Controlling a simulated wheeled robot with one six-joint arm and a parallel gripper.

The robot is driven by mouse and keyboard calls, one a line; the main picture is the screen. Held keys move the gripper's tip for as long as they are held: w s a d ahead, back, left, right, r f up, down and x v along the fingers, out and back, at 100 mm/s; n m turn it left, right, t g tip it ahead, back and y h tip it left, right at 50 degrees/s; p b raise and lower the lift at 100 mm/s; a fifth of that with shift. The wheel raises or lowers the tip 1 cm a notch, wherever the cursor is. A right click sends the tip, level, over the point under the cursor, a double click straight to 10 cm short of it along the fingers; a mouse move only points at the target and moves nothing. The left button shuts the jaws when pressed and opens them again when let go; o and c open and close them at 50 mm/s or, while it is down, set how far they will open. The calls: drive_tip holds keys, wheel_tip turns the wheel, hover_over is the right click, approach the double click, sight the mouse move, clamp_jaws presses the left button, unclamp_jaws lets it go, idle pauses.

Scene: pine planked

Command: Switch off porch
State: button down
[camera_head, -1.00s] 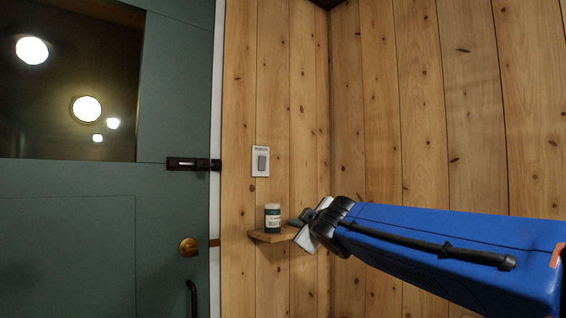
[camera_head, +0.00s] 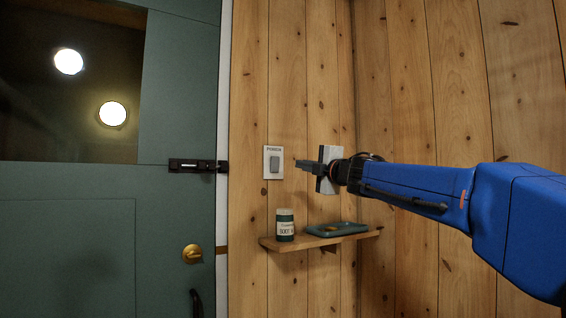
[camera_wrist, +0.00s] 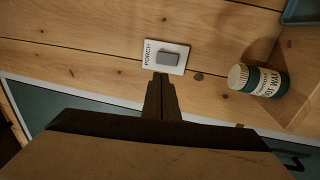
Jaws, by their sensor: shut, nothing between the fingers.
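The porch switch is a white plate (camera_head: 267,150) with a grey rocker (camera_head: 274,164), on the pine wall to the right of the green door. Its label reads PORCH in the wrist view, where the rocker (camera_wrist: 169,58) sits just beyond my fingertips. My gripper (camera_head: 298,163) is shut and empty, pointing left at the height of the switch. In the head view a small gap shows between the fingertips and the plate. In the wrist view my gripper (camera_wrist: 161,78) overlaps the plate's lower edge; contact cannot be told.
A corner shelf (camera_head: 275,245) below holds a labelled jar (camera_head: 285,226) and a green tray (camera_head: 322,230) with a small item in it. The green door (camera_head: 75,240) has a black bolt (camera_head: 190,166) and brass knob (camera_head: 192,254). Lamps show in its window.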

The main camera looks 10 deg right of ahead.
drive_tip(key=shift+w, duration=0.1)
approach(275, 158)
drive_tip(key=x, duration=0.5)
drive_tip(key=shift+w+d+f, duration=0.1)
drive_tip(key=shift+w+f, duration=0.15)
drive_tip(key=shift+f, duration=0.05)
drive_tip(key=shift+w+r, duration=0.15)
drive_tip(key=shift+w, duration=0.4)
drive_tip(key=shift+a, duration=0.2)
drive_tip(key=shift+w+r, duration=0.15)
drive_tip(key=shift+w, duration=0.05)
drive_tip(key=shift+s, duration=0.1)
drive_tip(key=shift+s+r, duration=0.1)
drive_tip(key=shift+s, duration=0.25)
drive_tip(key=s+d+r, duration=0.2)
drive_tip(key=s+d, duration=0.2)
drive_tip(key=s, duration=0.8)
drive_tip(key=shift+s, duration=0.15)
drive_tip(key=shift+d, duration=0.15)
